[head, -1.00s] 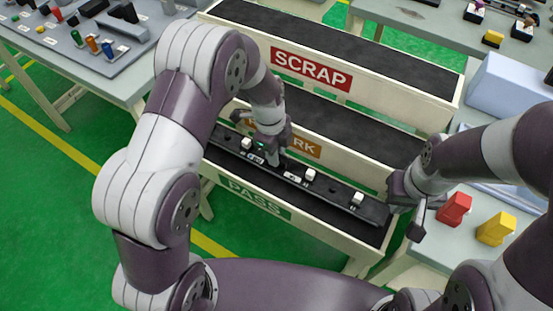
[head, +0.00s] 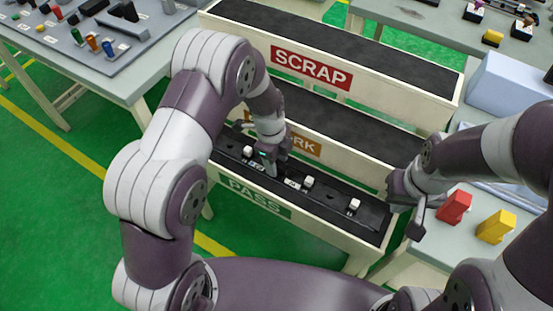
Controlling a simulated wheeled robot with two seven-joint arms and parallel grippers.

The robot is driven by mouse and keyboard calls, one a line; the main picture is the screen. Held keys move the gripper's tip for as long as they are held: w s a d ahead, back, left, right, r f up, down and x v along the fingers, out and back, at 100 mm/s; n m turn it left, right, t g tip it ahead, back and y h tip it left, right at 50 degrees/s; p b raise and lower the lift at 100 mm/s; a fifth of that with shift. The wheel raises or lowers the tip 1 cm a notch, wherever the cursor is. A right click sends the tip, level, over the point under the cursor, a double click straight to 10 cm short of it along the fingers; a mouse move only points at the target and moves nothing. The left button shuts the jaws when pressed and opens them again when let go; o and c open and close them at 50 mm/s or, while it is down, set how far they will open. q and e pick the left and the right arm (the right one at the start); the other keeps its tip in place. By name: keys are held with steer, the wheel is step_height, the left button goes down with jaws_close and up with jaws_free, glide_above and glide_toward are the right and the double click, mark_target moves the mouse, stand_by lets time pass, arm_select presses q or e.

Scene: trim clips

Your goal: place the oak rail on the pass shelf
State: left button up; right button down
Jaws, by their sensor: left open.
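The oak rail (head: 332,198) looks like a long dark bar with white clips (head: 309,182) and small labels along its top. It lies lengthwise in the pass shelf (head: 300,222), behind the green PASS label. My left gripper (head: 270,168) is open, pointing down at the rail's left-middle part; its fingertips partly hide the rail there. My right gripper (head: 405,212) is beside the shelf's right end, its fingers apart and nothing seen between them. The rail's right end is a little left of it.
A red block (head: 454,207) and a yellow block (head: 496,228) stand on the right table, close to my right gripper. A parts table (head: 130,72) is at the left.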

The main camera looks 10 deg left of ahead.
arm_select(q)
step_height(320, 180, up, 12)
steer(key=a, duration=0.1)
steer(key=s+a+r+n+t, duration=0.1)
steer(key=s+a+n, duration=0.3)
steer(key=s+n, duration=0.3)
steer(key=s+a+r+n+y, duration=0.1)
steer(key=s+a+n, duration=0.3)
steer(key=n, duration=1)
steer(key=s, duration=0.3)
steer(key=shift+r+n+t, duration=0.2)
steer(key=shift+n+t, duration=0.2)
steer(key=shift+s+a, duration=0.15)
